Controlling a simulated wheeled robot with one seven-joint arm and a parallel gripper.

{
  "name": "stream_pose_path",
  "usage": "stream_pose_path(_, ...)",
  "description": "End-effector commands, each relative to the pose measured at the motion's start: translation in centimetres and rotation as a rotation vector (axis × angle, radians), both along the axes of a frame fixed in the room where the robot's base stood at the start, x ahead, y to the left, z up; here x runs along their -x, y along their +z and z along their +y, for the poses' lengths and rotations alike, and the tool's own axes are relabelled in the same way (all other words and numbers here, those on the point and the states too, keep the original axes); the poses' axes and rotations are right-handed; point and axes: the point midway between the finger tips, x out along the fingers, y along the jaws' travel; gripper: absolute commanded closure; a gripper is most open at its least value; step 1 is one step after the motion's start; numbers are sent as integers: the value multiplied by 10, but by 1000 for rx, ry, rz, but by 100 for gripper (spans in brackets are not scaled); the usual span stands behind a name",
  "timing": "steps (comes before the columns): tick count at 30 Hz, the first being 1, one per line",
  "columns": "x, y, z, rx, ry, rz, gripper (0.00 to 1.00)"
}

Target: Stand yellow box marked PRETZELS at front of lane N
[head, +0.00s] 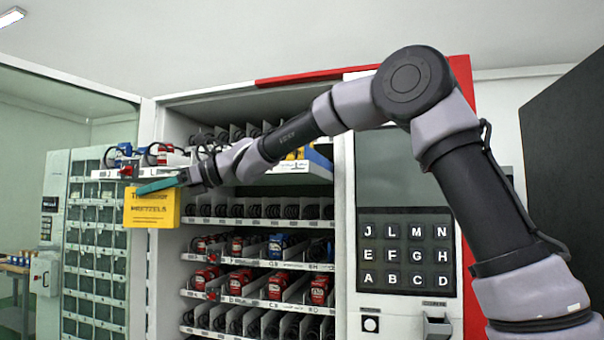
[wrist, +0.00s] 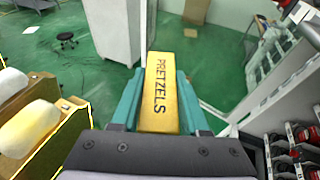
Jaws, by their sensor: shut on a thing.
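The yellow box marked PRETZELS (head: 152,212) is held in the air at the left front of the vending machine, below and in front of the left end of the upper shelf. My gripper (head: 156,186) has teal fingers shut on it near its top. In the wrist view the box (wrist: 160,92) sits between the two teal fingers of my gripper (wrist: 157,85), its lettering facing the camera. The upper shelf (head: 285,178) sticks out from the cabinet with a white label strip along its front. I cannot read which of its lanes is N.
Red and blue items (head: 165,156) stand at the upper shelf's left end. Lower shelves (head: 262,265) hold black spirals and red and blue packs. A keypad panel (head: 405,252) is at right.

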Motion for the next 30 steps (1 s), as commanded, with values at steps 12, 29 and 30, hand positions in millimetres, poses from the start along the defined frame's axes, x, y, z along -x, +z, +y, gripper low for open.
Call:
stream_pose_path(12,88,163,8,-4,120,-4,100)
stream_pose_path(29,-63,263,-177,1,-196,5,100)
stream_pose_path(30,-75,265,-194,1,-224,4,100)
